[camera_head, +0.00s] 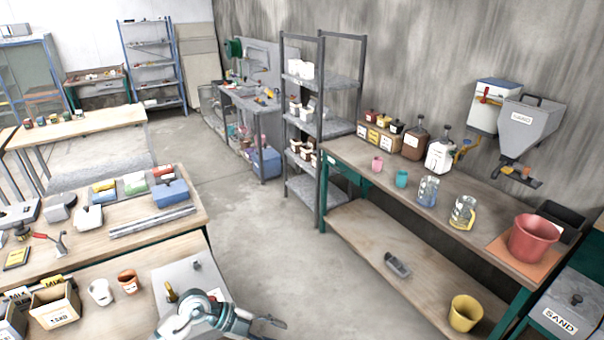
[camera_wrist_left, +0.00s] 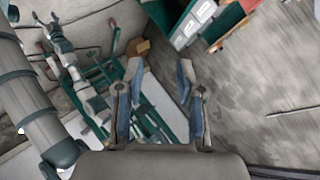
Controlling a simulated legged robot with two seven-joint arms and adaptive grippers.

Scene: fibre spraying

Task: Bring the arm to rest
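My left gripper (camera_head: 273,322) is low in the head view, over the floor, right of the grey plate on the near bench. In the left wrist view its two fingers (camera_wrist_left: 160,95) stand apart with nothing between them. It is open and empty. A jointed grey arm with a forked end shows at the upper left of the left wrist view. It looks like my right gripper (camera_wrist_left: 48,25), but it is too small to judge its fingers. The head view does not show my right gripper.
The near bench (camera_head: 228,262) carries a grey plate (camera_head: 180,278), cups and bins. The right workbench (camera_head: 400,186) holds jars, a mug and a red bucket (camera_head: 534,238). A yellow bucket (camera_head: 465,313) stands on its lower shelf. The floor (camera_head: 290,265) between the benches is clear.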

